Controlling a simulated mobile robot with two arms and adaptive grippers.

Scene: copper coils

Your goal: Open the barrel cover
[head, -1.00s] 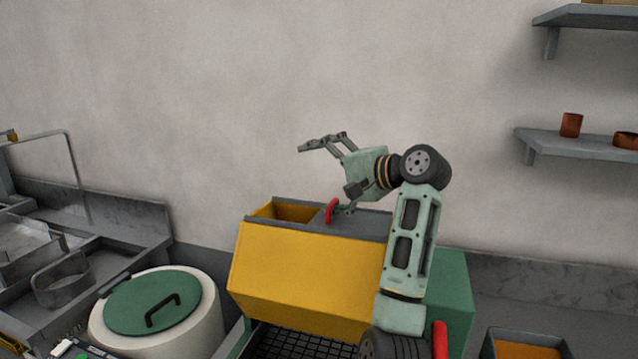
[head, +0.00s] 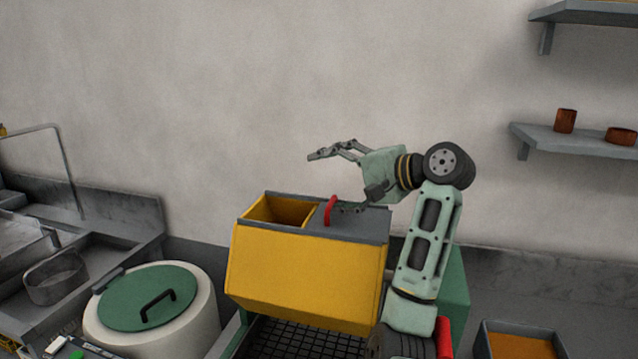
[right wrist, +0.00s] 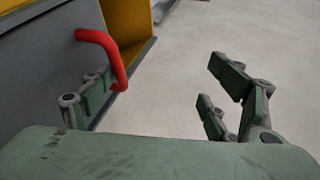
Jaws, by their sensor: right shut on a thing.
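The yellow barrel (head: 305,275) is a slanted box. Its flat grey cover (head: 362,224) lies over the right part of the top, leaving the left part open onto a yellow interior. A red handle (head: 330,211) stands at the cover's left edge; it also shows in the right wrist view (right wrist: 112,52). My right gripper (head: 330,181) is at this handle. One finger is low against the red handle, the other stands well away, up and to the left. I take it as shut on the handle. My left gripper is not in view.
A white drum (head: 200,325) with a green lid (head: 148,297) and black handle stands left. A metal sink area (head: 110,235) is further left. A grey bin with orange contents (head: 522,347) stands at lower right. Wall shelves (head: 570,141) hang at right.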

